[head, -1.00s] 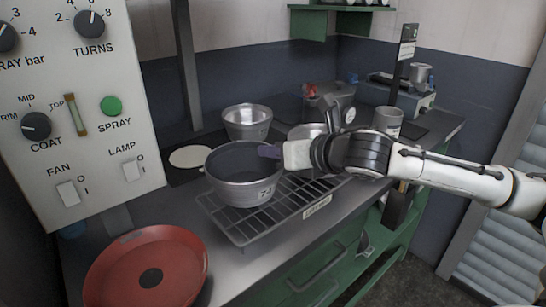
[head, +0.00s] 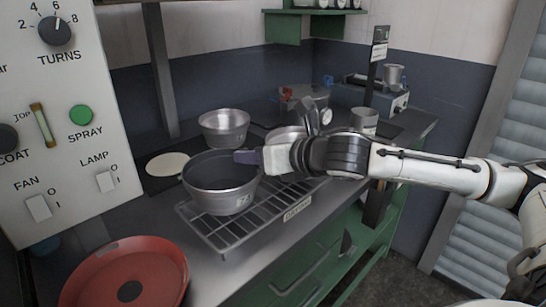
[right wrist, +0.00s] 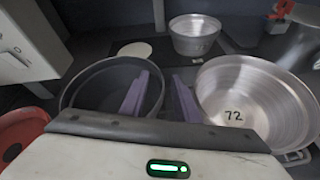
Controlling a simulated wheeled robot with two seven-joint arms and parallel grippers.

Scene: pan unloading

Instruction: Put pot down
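The grey metal pot (head: 222,200) stands upright on the left part of the wire rack (head: 222,238) and appears to rest on it. It also shows dark inside in the right wrist view (right wrist: 92,92). My right gripper (head: 247,156) is at the pot's right rim. In the right wrist view its two purple fingers (right wrist: 159,92) are apart, one inside the pot and one outside, with the rim between them and a visible gap. My left gripper is not in view.
A second pot (head: 224,128) stands behind, and another pot marked 72 (right wrist: 258,95) is right of the gripper. A red round pan (head: 150,260) lies at the front left. A control panel (head: 70,120) stands at the left. A white disc (head: 168,164) lies behind the pot.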

